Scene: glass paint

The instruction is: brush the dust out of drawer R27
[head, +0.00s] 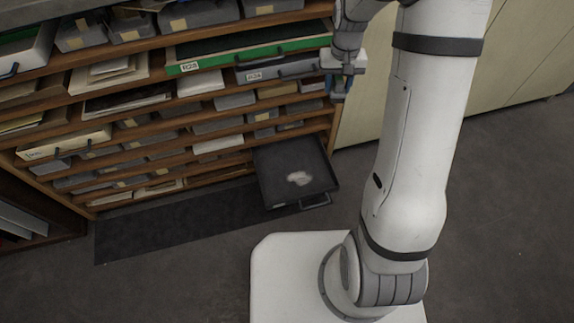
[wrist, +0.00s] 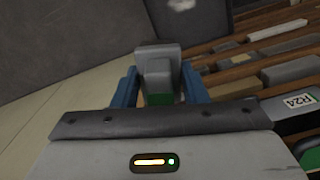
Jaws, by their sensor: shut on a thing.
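A dark drawer (head: 265,185) is pulled out low on the right side of the cabinet, with a handle on its front. Its label is too small to read, so I cannot confirm it is R27. A pale dust patch (head: 299,178) lies on its floor; the drawer (wrist: 200,25) and dust (wrist: 181,4) also show at the top of the wrist view. My gripper (head: 341,88) is above and right of the drawer, apart from it. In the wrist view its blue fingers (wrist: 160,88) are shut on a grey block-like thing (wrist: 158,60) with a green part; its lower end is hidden.
The wooden cabinet (head: 160,47) holds many drawers and papers. A green-fronted drawer (head: 245,57) and grey drawer R24 (head: 275,70) stick out near my gripper. Pale panels (head: 420,98) stand to the right. A dark mat (head: 165,225) lies on the floor.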

